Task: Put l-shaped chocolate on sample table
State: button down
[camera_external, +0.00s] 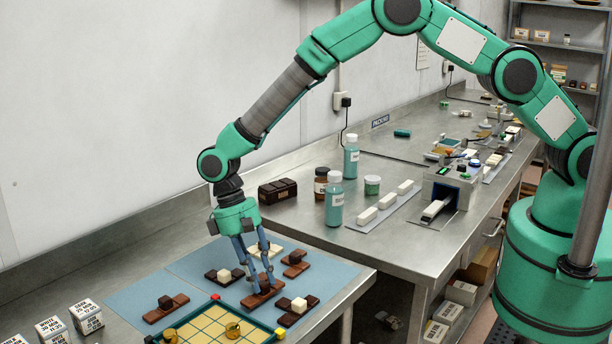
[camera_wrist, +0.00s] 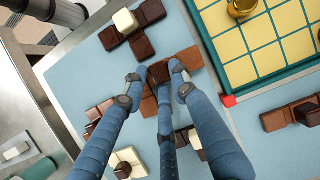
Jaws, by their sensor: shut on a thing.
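My gripper (camera_external: 262,281) is low over the blue mat (camera_external: 205,268), its fingers closed around a milk-brown chocolate piece (camera_external: 263,296). In the wrist view the fingertips (camera_wrist: 154,82) grip the dark cube on top of this piece (camera_wrist: 189,58). The fingers hide part of its outline, so I cannot tell its full shape. It looks on or just above the mat. Other block chocolates lie around it: a milk-brown bar with a dark cube (camera_external: 166,308), dark ones with white cubes (camera_external: 224,277) (camera_external: 299,306), and a white one (camera_external: 265,249). I cannot identify the sample table.
A green-framed yellow grid board (camera_wrist: 268,47) with gold pieces lies close beside the held piece. White labelled boxes (camera_external: 86,316) stand at the left. Bottles (camera_external: 335,203) and a dark chocolate block (camera_external: 278,191) stand on the steel bench behind. The mat's left side has free room.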

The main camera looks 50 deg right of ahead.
jog(key=shift+f, duration=0.8)
jog(key=c, duration=1.4)
grip_release()
jog(key=v, duration=1.2)
